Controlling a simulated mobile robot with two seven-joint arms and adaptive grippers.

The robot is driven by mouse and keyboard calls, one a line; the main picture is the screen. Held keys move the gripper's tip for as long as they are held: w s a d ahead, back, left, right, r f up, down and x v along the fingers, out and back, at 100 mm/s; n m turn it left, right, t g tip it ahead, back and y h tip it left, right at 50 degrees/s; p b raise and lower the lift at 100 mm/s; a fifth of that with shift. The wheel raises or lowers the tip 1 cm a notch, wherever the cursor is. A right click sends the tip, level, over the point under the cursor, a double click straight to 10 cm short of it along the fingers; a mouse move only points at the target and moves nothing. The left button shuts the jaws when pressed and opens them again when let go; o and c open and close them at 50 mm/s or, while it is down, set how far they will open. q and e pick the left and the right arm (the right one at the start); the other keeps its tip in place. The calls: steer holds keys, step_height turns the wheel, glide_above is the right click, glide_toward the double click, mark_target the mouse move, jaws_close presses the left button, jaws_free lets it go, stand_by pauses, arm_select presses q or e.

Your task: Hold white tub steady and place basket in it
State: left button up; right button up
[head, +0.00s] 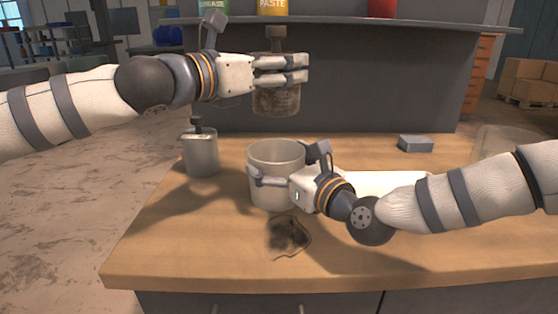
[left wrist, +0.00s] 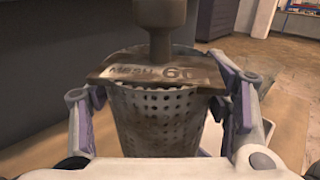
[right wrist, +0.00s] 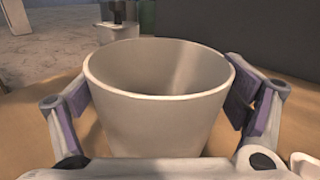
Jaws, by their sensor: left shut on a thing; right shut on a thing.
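The white tub (head: 277,158) stands upright on the wooden bench. My right gripper (head: 256,180) is shut on the tub, with a finger on either side of its wall in the right wrist view. The tub (right wrist: 158,95) looks empty in that view. The basket (head: 276,101) is a brown, perforated metal cup with a knob on top. My left gripper (head: 305,68) is shut around the basket and holds it in the air above the tub. In the left wrist view the basket (left wrist: 160,118) shows holes and a label plate reading "Mesh 60".
A lidded grey-white canister (head: 202,155) stands left of the tub. A dark stain (head: 289,237) lies in front of it. A grey block (head: 415,143) sits at the back right, and a clear container (head: 495,143) stands at the right. A shelf with cans (head: 273,8) is behind.

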arm_select(q)
step_height(320, 180, down, 10)
stand_by(1.1)
steer(key=o, duration=1.5)
steer(key=shift+f, duration=0.1)
steer(key=v, duration=1.2)
arm_select(e)
steer(key=o, duration=0.9)
